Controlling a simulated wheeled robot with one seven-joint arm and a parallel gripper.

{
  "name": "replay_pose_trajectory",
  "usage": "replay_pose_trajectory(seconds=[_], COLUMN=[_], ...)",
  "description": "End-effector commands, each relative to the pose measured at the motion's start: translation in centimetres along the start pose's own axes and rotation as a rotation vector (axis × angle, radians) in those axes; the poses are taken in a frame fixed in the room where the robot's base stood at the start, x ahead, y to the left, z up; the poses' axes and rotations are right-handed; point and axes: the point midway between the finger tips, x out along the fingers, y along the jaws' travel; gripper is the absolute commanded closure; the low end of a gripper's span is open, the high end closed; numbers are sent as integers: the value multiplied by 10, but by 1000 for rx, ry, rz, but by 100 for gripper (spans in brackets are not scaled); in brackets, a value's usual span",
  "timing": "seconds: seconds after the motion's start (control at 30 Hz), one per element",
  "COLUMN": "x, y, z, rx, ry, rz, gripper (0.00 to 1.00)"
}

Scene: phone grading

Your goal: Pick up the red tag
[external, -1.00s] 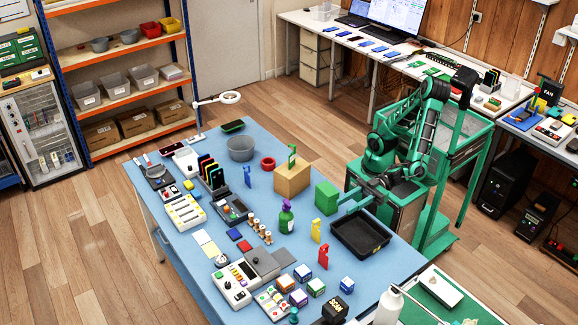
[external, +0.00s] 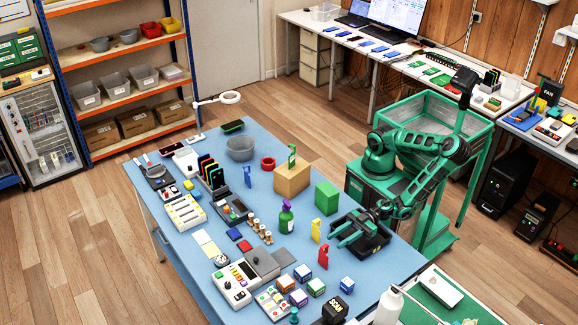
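The red tag (external: 322,257) stands upright on the blue table, in front of the yellow tag (external: 316,231) and left of the black tray. My gripper (external: 341,233) is over the black tray (external: 372,252), to the right of and behind the red tag. Its two fingers point left toward the tags and look apart, with nothing seen between them. It is clear of the red tag. My gripper and wrist hide much of the tray.
A green box (external: 326,198) stands behind my gripper. A green bottle (external: 286,217) is to the left of the tags. Several small coloured cubes (external: 316,287) stand in front of the red tag. A blue tag (external: 247,176) and a green tag (external: 292,156) are farther back.

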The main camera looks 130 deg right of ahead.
Motion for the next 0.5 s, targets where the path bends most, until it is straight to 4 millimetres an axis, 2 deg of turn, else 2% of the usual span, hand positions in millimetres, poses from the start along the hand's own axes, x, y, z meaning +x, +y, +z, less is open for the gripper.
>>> replay_pose_trajectory(seconds=[0.1, 0.37, 0.5], x=[17, 34, 54], y=[0, 0, 3], z=[-1, -1, -4], rx=[1, -1, -1], ry=[2, 1, 2], rz=[0, -1, 1], gripper=[66, 66, 66])
